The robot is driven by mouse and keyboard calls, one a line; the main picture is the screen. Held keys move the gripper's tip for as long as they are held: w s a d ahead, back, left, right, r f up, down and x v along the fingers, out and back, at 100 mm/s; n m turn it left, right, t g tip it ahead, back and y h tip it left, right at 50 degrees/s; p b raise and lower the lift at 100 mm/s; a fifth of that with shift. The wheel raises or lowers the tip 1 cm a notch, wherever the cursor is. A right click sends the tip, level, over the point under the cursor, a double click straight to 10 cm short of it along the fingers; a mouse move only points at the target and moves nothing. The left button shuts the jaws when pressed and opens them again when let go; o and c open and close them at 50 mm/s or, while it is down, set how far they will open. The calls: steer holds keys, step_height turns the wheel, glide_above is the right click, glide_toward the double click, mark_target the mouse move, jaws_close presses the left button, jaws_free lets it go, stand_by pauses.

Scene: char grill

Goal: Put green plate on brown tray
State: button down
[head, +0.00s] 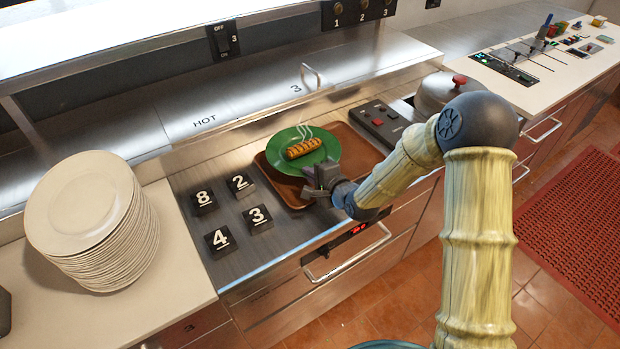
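The green plate (287,172) carries a browned, ridged piece of food (304,149) with pale wisps of steam above it. The plate is over the brown tray (364,150) on the metal counter and covers much of its left and middle part. I cannot tell whether the plate rests on the tray or is held slightly above it. My gripper (321,179) is at the plate's near right rim, over the tray's front part. Its fingers overlap the rim in this view, and their closure is too small to make out.
Black number blocks (221,241) stand left of the tray. A tall stack of white plates (95,225) is at the far left. A black control box (380,124) and a domed metal lid (447,92) are to the right. A raised metal shelf runs behind.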

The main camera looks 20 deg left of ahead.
steer(key=shift+f, duration=0.9)
steer(key=c, duration=2)
jaws_free()
steer(key=shift+f, duration=0.15)
steer(key=shift+o, duration=0.4)
steer(key=shift+d, duration=0.1)
steer(key=b+v, duration=0.1)
steer(key=v, duration=1.1)
